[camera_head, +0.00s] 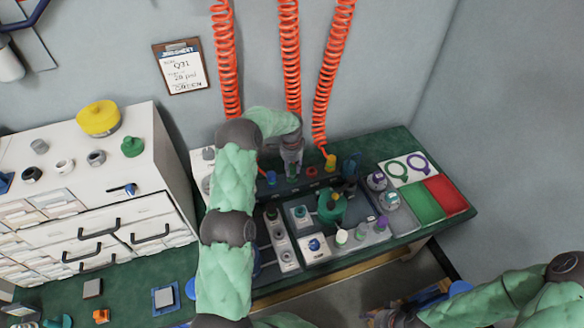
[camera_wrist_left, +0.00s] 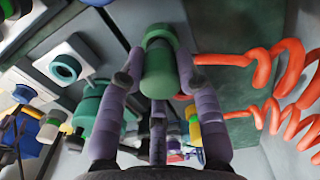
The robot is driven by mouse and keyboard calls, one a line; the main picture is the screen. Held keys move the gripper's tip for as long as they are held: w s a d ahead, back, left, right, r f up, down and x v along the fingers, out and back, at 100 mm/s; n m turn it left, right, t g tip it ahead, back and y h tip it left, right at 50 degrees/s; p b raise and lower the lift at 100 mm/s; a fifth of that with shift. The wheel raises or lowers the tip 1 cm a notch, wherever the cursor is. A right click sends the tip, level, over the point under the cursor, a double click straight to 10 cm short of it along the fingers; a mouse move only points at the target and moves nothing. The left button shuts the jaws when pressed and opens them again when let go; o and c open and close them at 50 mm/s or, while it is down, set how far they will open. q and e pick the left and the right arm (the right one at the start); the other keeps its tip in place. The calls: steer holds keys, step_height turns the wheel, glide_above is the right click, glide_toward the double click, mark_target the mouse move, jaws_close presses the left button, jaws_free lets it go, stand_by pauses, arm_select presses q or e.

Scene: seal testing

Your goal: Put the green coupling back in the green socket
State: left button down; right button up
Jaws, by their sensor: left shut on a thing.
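My left gripper (camera_head: 292,163) is over the back rail of the bench, below the middle orange hose. In the left wrist view its purple fingers (camera_wrist_left: 158,75) are shut on the green coupling (camera_wrist_left: 158,70), a green cylinder with a wider green collar at its far end. In the head view the gripper mostly hides the coupling. I cannot make out the green socket, or whether the coupling touches it. My right arm comes in at the lower right; its gripper is not clearly in view.
Three orange coiled hoses (camera_head: 290,50) hang at the back wall. A yellow coupling (camera_head: 330,161) and a red piece (camera_head: 311,171) stand right of the gripper. A large green fixture (camera_head: 331,207) stands in front. Green and red trays (camera_head: 445,196) lie to the right.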

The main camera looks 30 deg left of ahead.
arm_select(q)
steer(key=shift+f+b, duration=0.3)
steer(key=shift+f, duration=0.2)
steer(key=c, duration=0.8)
jaws_free()
step_height(320, 180, up, 12)
steer(key=shift+a+r, duration=0.1)
